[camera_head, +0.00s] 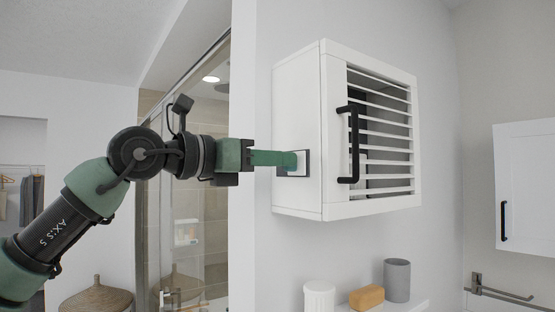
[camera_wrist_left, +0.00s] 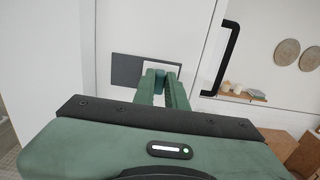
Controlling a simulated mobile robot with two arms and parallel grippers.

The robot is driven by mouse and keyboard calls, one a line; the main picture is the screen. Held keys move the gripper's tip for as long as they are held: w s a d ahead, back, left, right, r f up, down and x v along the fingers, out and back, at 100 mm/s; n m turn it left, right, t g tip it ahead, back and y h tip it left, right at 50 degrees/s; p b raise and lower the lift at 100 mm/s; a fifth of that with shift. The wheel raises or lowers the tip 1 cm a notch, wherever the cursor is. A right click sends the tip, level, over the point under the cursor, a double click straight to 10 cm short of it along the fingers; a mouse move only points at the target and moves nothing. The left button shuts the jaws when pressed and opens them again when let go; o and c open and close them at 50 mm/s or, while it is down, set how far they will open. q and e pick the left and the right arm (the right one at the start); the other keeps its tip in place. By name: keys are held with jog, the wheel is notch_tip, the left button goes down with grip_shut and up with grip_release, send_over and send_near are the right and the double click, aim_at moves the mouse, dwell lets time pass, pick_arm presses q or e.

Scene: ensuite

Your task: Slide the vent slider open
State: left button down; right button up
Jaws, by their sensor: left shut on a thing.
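The vent (camera_head: 307,164) is a small dark-framed plate on the left side wall of the white wall cabinet (camera_head: 299,195). In the left wrist view the vent (camera_wrist_left: 127,70) shows a dark grey part at left and a paler part at right. My left gripper (camera_head: 293,160) reaches the vent from the left with its green fingers level. In the left wrist view the left gripper (camera_wrist_left: 160,90) is shut on a small teal slider knob (camera_wrist_left: 160,79). The fingers hide most of the knob and part of the vent. My right gripper is not in view.
The cabinet's slatted door has a black handle (camera_head: 354,145) and looks shut. Below it a shelf (camera_head: 413,306) holds a white ribbed jar (camera_head: 319,297), an orange-brown block (camera_head: 366,297) and a grey cup (camera_head: 397,280). A glass shower screen (camera_head: 190,220) stands behind my arm.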

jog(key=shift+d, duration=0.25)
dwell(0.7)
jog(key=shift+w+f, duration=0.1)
